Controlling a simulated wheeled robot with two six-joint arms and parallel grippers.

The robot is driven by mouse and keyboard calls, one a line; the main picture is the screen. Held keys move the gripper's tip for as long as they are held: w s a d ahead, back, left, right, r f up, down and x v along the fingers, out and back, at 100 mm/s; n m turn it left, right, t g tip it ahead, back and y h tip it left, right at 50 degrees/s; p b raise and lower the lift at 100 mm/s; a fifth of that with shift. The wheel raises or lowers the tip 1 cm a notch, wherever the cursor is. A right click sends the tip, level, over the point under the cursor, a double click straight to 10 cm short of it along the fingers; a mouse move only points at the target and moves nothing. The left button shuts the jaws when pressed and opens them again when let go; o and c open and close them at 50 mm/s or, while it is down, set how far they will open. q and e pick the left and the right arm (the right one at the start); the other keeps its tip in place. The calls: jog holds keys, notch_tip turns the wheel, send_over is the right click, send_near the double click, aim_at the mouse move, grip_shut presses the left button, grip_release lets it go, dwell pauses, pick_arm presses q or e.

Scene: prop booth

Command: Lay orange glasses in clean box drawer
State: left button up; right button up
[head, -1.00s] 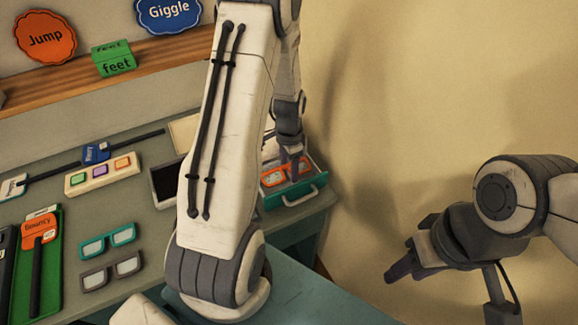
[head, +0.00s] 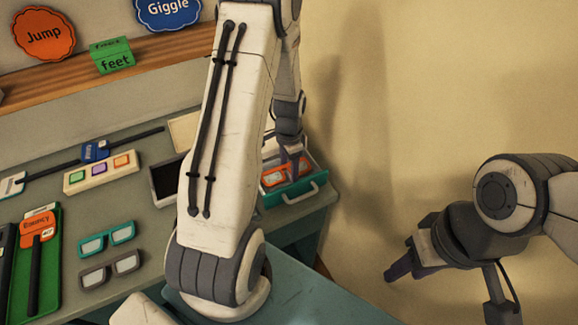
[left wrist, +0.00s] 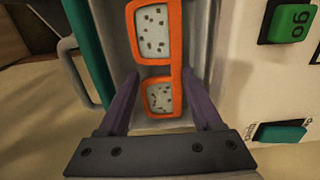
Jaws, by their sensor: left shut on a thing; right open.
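The orange glasses (head: 272,179) are inside or just above the open teal-fronted drawer (head: 272,199) at the table's far right corner; their exact height is hard to tell. In the left wrist view the orange glasses (left wrist: 176,62) lie lengthwise between the fingers, with dark specks on pale lenses. My left gripper (head: 294,174) points down into the drawer, shut on the glasses; it also shows in the left wrist view (left wrist: 160,98). My right gripper (head: 405,268) is open and empty, well away to the right. My left arm hides part of the table.
Teal glasses (head: 108,239) and grey glasses (head: 111,270) lie on the table at left. A dark tray (head: 166,181) and a white strip with coloured buttons (head: 102,172) are nearby. In the left wrist view a white panel with green buttons (left wrist: 281,132) stands right of the drawer.

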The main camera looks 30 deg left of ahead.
pick_arm(q)
jog(key=shift+f, duration=0.4)
dwell(0.9)
jog(key=o, duration=1.4)
jog(key=shift+r, duration=0.1)
jog(key=shift+r+p, duration=3.2)
jog(key=shift+r, duration=0.75)
jog(key=shift+d, duration=0.1)
